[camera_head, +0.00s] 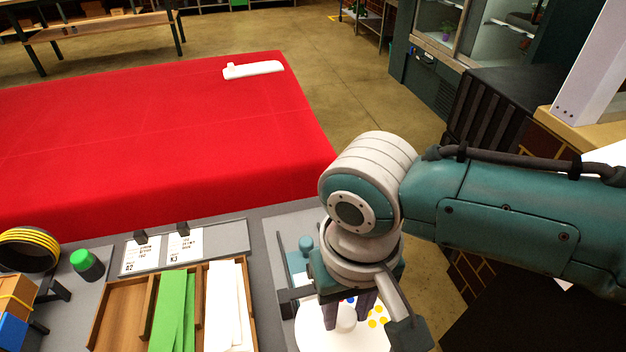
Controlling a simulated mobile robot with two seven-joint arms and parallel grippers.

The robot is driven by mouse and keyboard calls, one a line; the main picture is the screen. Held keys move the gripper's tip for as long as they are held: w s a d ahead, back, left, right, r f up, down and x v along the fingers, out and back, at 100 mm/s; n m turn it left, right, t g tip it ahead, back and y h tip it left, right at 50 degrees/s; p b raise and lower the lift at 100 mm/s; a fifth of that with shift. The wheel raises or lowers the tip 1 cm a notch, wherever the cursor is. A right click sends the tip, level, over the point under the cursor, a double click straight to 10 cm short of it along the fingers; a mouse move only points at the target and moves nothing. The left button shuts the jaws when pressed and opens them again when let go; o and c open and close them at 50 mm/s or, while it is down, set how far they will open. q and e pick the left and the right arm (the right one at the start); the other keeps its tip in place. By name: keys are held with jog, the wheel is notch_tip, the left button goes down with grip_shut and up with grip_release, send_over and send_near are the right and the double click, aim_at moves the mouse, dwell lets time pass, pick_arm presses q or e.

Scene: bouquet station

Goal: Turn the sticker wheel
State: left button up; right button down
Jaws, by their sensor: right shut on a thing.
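The sticker wheel (318,338) is a white disc at the bottom of the view, with yellow and blue dots showing on its right part. A pale round knob (346,317) stands on the wheel. My right gripper (348,314) points down over the wheel, its dark fingers shut on the knob, one on each side. My right wrist and the gripper body hide the far part of the wheel, and its near edge is cut off by the frame. My left gripper is not in view.
Left of the wheel, a wooden tray (133,312) holds green strips (172,312) and white strips (232,305). Behind it are two printed cards (184,246). A green-capped bottle (86,264) and a black-yellow roll (28,248) stand farther left. A red-covered table (170,150) lies beyond.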

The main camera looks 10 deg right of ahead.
jog(key=n+p, duration=0.1)
jog(key=n, duration=0.3)
jog(key=shift+r+n, duration=0.1)
jog(key=shift+n, duration=0.2)
jog(key=n, duration=0.4)
jog(key=shift+n+p, duration=0.3)
jog(key=n, duration=0.4)
jog(key=shift+n, duration=2.4)
jog(key=c, duration=0.5)
grip_release()
